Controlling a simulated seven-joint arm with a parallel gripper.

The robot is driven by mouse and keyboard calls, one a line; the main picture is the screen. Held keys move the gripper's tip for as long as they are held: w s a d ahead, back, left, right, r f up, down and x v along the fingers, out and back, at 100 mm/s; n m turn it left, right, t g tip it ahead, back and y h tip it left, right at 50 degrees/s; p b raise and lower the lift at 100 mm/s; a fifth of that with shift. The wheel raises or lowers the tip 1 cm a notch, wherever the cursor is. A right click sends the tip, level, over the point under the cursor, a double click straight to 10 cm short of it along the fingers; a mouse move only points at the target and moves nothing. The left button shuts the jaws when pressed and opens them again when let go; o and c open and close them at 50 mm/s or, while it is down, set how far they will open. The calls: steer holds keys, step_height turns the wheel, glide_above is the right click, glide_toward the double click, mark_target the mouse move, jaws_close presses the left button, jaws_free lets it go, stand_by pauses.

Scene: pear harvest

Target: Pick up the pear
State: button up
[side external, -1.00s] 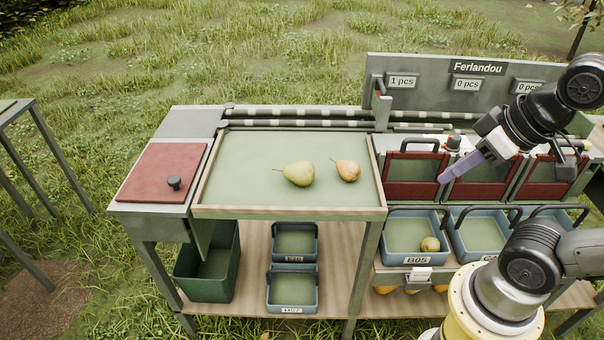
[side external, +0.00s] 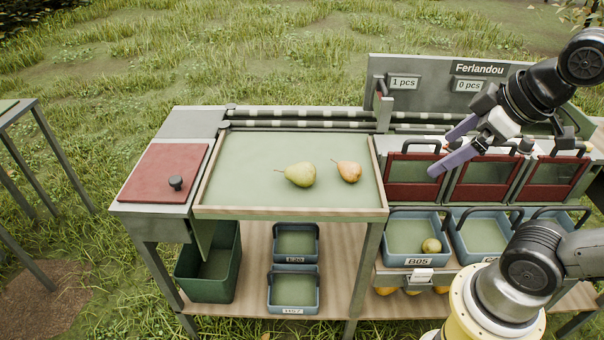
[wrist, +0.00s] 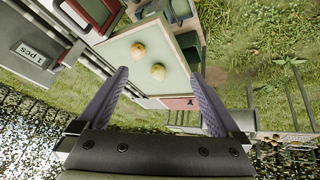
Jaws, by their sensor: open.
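A green pear (side external: 301,174) lies on the tray (side external: 240,200) on the worktable, with its stem to the left. A smaller orange-yellow pear (side external: 349,171) lies just to its right, apart from it. Both pears also show in the wrist view, one (wrist: 138,50) above and left of the other (wrist: 158,72). My gripper (side external: 444,154) is open and empty, over the red-fronted bins to the right of the tray. In the wrist view its two purple fingers (wrist: 160,80) are spread wide, with both pears between them in the picture but farther away.
Red-fronted bins (side external: 412,190) with handles stand right of the tray. A blue crate (side external: 408,261) below holds one pear. A panel (side external: 436,80) with count signs rises behind the bins. A red lid (side external: 160,172) lies left of the tray, and a green bin (side external: 207,280) stands below.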

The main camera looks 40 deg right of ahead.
steer(key=w+r+n, duration=0.4)
steer(key=w, duration=0.5)
steer(key=n+g+h, duration=0.1)
steer(key=n+g, duration=0.2)
steer(key=n, duration=0.3)
glide_above(304, 167)
steer(key=s+a, duration=0.2)
steer(key=s, duration=0.1)
step_height(304, 167, down, 12)
steer(key=x, duration=0.7)
steer(key=shift+s+d, duration=0.15)
steer(key=shift+d, duration=0.05)
steer(key=shift+x, duration=3.05)
steer(key=shift+d, duration=0.1)
steer(key=c, duration=1.3)
